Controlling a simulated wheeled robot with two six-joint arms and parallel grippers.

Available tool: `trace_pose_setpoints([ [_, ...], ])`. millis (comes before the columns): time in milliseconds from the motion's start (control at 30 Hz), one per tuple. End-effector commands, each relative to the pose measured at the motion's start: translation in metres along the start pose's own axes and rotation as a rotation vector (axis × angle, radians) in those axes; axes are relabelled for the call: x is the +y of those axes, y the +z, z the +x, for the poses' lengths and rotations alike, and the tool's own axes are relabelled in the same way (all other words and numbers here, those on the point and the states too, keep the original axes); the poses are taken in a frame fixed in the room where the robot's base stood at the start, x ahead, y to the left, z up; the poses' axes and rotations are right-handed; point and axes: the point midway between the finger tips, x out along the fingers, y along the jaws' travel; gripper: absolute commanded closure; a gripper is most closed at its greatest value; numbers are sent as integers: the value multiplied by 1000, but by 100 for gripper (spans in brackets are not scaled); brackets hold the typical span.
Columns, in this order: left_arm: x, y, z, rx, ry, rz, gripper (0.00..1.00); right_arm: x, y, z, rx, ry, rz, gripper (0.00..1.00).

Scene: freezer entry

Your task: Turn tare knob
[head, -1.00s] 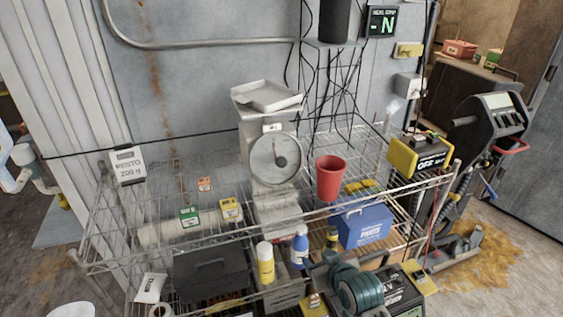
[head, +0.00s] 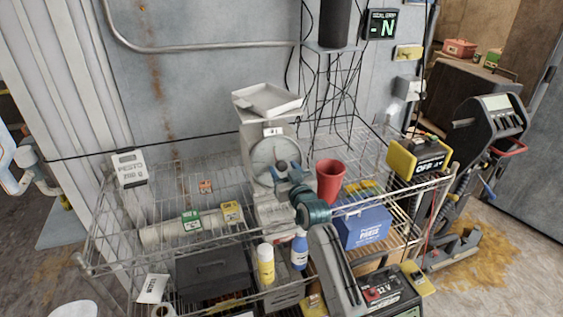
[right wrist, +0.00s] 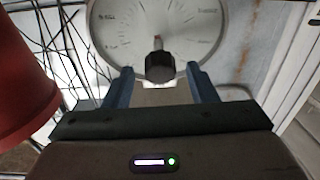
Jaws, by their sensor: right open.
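The white scale (head: 251,140) stands on the wire shelf, with a tilted square pan (head: 268,101) on top and a round dial (head: 262,152) on its front. My right gripper (head: 283,167) is in front of the dial and covers part of it. In the right wrist view the dark tare knob (right wrist: 159,67) sits on the dial (right wrist: 160,22), and my right gripper (right wrist: 160,72) is open with one blue finger on each side of it. Gaps show between the knob and both fingers. The knob is hidden in the head view. My left gripper is not in view.
A red cup (head: 331,181) stands close to the right of my gripper; it also shows in the right wrist view (right wrist: 22,85). A blue box (head: 363,226), a yellow bottle (head: 266,264) and a blue bottle (head: 299,251) are nearby. Wires hang behind the scale.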

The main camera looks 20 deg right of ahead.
Motion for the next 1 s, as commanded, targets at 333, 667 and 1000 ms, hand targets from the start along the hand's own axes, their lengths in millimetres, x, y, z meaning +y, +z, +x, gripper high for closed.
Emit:
trace_pose_setpoints([
  [333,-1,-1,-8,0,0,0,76,0,0,27,0,0,1,48],
  [667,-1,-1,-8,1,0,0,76,0,1,27,0,0,0,64],
  [1000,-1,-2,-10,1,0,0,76,0,0,27,-1,2,6,92],
])
